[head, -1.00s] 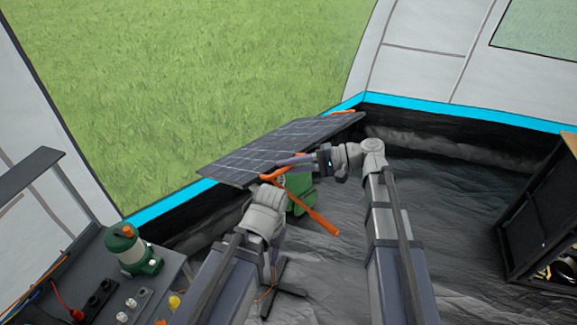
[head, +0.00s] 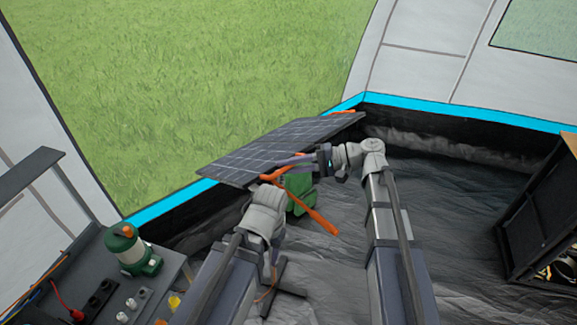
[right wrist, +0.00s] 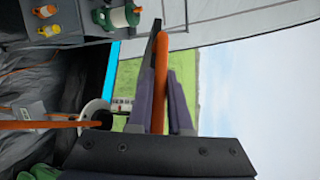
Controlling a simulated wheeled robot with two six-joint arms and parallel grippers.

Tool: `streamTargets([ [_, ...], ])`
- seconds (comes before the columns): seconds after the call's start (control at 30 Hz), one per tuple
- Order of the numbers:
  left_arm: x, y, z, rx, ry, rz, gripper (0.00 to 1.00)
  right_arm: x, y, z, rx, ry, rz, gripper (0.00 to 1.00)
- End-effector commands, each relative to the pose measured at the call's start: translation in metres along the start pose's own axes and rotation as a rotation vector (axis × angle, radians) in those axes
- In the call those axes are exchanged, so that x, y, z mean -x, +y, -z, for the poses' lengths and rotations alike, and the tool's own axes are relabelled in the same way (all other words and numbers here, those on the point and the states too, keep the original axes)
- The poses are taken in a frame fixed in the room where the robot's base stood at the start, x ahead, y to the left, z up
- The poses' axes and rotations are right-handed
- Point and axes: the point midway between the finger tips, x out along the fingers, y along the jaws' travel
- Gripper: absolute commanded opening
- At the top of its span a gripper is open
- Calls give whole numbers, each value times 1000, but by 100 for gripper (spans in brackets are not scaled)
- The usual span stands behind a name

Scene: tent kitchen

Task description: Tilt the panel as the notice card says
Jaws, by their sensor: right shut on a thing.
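The dark solar panel (head: 270,148) lies slanted along the tent's open side in the head view, with orange parts at its far corner and near end. An orange strut (head: 312,214) slants down from its near end. My right gripper (head: 290,160) is at the panel's right edge; in the right wrist view its fingers (right wrist: 161,95) are shut on an orange bar (right wrist: 160,80). My left gripper (head: 264,215) is below the panel's near end, apart from it; its fingers are hidden. I cannot make out a notice card.
A grey bench (head: 100,275) with a green-and-white lantern (head: 132,250), knobs and cables stands at the lower left. A green object (head: 299,188) is behind the strut. A dark shelf (head: 540,215) stands at the right. The groundsheet between is mostly clear.

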Motion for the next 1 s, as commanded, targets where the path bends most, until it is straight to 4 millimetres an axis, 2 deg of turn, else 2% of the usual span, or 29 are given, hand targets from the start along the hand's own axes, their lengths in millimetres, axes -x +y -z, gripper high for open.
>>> streamTargets([
  [0.27, -4, 0, 0, 0, 0, 0, 50, 0, 3, 0, 4, 1, 4, 0],
  [0.47, -26, 2, 2, 0, 0, 0, 50, 1, 20, -1, 35, 0, 37, 0],
  [0.77, -72, 7, 4, 1, 0, 0, 50, 4, 58, -4, 93, 1, 94, 0],
  [0.87, -77, 7, 4, 1, 0, 0, 50, 6, 64, -5, 92, 1, 93, 0],
  [1.0, -76, 7, 4, 1, 0, 0, 50, 7, 63, -6, 92, 0, 92, 0],
])
